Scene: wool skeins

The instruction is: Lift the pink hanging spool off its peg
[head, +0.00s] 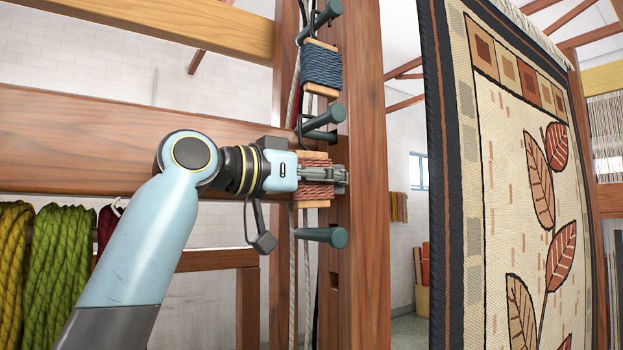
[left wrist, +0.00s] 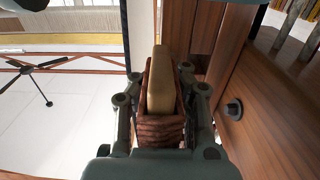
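The pink spool (head: 314,191), with dull reddish-pink wool between pale wooden ends, is at the upright wooden post below the middle pegs (head: 325,117). My left gripper (head: 328,175) comes in from the left and partly covers it. In the left wrist view the spool (left wrist: 160,129) lies between the two fingers (left wrist: 162,100), its wooden end towards the camera. The fingers sit close against both sides of the wool and look shut on it. The gripper hides how the spool's loop meets its peg. My right gripper is not in view.
A blue-grey spool (head: 321,67) hangs just above, under the top peg (head: 322,18). A lower peg (head: 322,236) sticks out below. Pale cords run down by the post (head: 366,200). Green skeins (head: 58,260) hang at lower left. A leaf-patterned rug (head: 530,180) fills the right.

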